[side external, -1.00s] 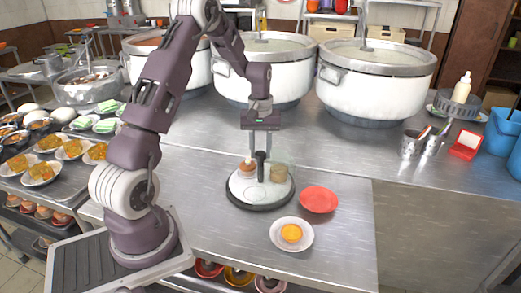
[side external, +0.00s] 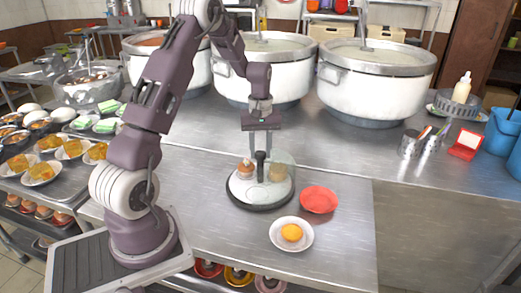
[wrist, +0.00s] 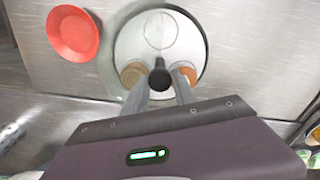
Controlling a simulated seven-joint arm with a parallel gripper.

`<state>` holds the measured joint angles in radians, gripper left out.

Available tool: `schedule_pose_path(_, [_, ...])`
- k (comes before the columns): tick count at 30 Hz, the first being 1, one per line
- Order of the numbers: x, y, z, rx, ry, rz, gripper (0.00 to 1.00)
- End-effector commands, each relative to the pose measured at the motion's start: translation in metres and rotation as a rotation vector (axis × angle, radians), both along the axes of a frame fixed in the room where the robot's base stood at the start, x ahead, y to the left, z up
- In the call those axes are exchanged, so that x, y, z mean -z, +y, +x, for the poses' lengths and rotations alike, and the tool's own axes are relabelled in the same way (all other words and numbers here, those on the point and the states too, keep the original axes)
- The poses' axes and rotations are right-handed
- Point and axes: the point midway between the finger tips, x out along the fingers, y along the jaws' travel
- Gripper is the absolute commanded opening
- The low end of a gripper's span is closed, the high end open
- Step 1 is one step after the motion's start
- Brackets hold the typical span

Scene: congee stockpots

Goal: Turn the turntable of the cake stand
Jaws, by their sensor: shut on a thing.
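The cake stand has a round white turntable (side external: 262,195) with a dark rim and an upright black knob (side external: 261,160) in the middle. In the wrist view the turntable (wrist: 145,45) shows with the knob (wrist: 160,78) between my fingers. My gripper (side external: 261,153) comes straight down from above and is shut on the knob. A small cake (side external: 245,169) stands on the turntable left of the knob, and another (side external: 278,173) stands to the right behind a clear curved cover (side external: 288,160). My fingers partly hide both cakes in the wrist view.
A red plate (side external: 319,199) lies close right of the stand. A white plate (side external: 292,234) with an orange cake is in front. Large white stockpots (side external: 375,88) stand behind. The steel counter (side external: 345,250) is clear at the front right.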

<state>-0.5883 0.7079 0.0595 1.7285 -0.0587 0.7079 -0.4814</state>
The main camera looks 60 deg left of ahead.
Motion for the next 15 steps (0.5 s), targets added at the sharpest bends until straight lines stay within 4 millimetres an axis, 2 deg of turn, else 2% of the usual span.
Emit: schedule_pose_path(15, [-0.0011,-0.0003,0.001,-0.257,-0.003,0.001,0.0])
